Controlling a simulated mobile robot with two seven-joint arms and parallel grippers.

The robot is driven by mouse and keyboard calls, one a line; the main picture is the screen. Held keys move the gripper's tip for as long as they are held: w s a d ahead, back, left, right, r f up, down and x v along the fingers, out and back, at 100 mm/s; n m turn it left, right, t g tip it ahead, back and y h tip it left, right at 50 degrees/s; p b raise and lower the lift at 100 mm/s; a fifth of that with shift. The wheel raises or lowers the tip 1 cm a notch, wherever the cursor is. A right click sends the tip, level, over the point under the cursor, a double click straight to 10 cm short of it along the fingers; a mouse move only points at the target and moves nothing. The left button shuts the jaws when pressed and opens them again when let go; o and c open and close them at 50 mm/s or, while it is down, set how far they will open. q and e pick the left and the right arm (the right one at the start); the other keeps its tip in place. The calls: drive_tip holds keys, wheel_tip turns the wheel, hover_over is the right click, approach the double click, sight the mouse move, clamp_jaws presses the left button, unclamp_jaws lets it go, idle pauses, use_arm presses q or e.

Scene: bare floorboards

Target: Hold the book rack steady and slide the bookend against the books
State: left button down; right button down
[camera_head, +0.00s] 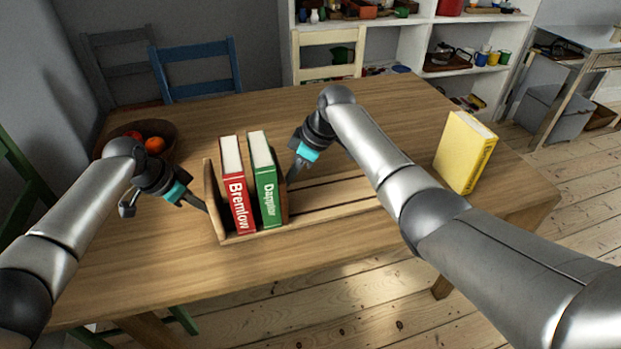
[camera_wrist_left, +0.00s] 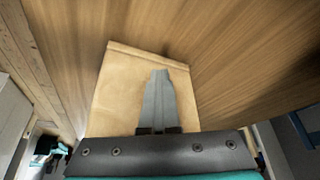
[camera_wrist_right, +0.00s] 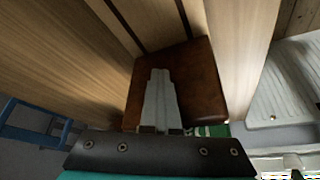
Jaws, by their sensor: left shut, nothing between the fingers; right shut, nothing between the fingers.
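The wooden book rack (camera_head: 330,196) stands on the table with its end panel (camera_head: 212,200) at the left; that panel fills the middle of the left wrist view (camera_wrist_left: 115,95). A red book (camera_head: 238,195) and a green book (camera_head: 265,185) stand side by side in it. The dark brown bookend (camera_head: 282,200) stands at the green book's right side and shows in the right wrist view (camera_wrist_right: 203,80). My left gripper (camera_head: 204,208) is shut and empty at the end panel's outer face. My right gripper (camera_head: 290,179) is shut and empty at the bookend's right face; contact is hard to tell.
A yellow book (camera_head: 465,152) stands on the table (camera_head: 400,100) at the right. A bowl (camera_head: 165,130) with fruit is behind my left forearm. Chairs stand at the back and left. The rack's right part lies bare, partly behind my right arm.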

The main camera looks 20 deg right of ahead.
use_arm(q)
drive_tip(key=shift+d, duration=0.2)
use_arm(e)
drive_tip(key=shift+a, duration=0.45)
drive_tip(key=shift+s+a, duration=0.1)
drive_tip(key=shift+a, duration=1.7)
